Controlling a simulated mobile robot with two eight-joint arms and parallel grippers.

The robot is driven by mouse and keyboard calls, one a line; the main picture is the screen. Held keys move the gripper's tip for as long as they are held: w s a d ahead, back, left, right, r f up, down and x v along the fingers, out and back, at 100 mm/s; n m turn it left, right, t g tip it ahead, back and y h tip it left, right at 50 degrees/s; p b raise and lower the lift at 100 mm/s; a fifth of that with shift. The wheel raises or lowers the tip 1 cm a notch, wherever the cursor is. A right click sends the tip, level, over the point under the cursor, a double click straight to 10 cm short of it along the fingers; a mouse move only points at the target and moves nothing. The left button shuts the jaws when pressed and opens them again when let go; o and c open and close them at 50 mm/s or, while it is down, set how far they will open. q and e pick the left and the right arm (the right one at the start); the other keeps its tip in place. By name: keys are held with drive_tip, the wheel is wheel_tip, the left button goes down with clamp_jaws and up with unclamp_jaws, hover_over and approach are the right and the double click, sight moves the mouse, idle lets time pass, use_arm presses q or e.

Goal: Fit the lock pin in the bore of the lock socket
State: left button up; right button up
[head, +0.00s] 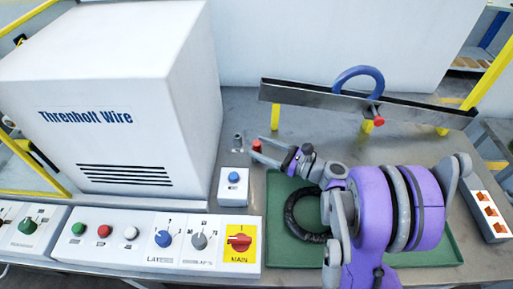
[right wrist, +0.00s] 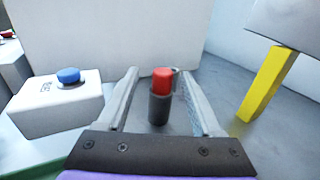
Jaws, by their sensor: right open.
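The lock pin shows as a red cap (head: 256,146) in the head view. In the right wrist view the red cap (right wrist: 161,80) sits upright on a dark grey cylinder (right wrist: 159,109), between my fingers. My right gripper (head: 263,147) is open, its fingers (right wrist: 160,95) on either side of the pin with gaps. A small grey upright post (head: 238,142), which looks like the lock socket, stands just left of the pin. In the right wrist view a grey part shows behind the red cap; I cannot tell if it is the socket. My left gripper is out of view.
A white box with a blue button (head: 233,177) stands near the fingers. A green tray (head: 438,243) holds a black coil (head: 292,218) under my right arm. A metal rail (head: 315,97) carries a blue ring (head: 358,70). The white Threnholt Wire machine (head: 120,100) stands left.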

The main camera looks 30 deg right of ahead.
drive_tip(key=x, duration=0.5)
drive_tip(key=shift+w+d+r, duration=0.1)
drive_tip(key=shift+w+r, duration=0.05)
clamp_jaws()
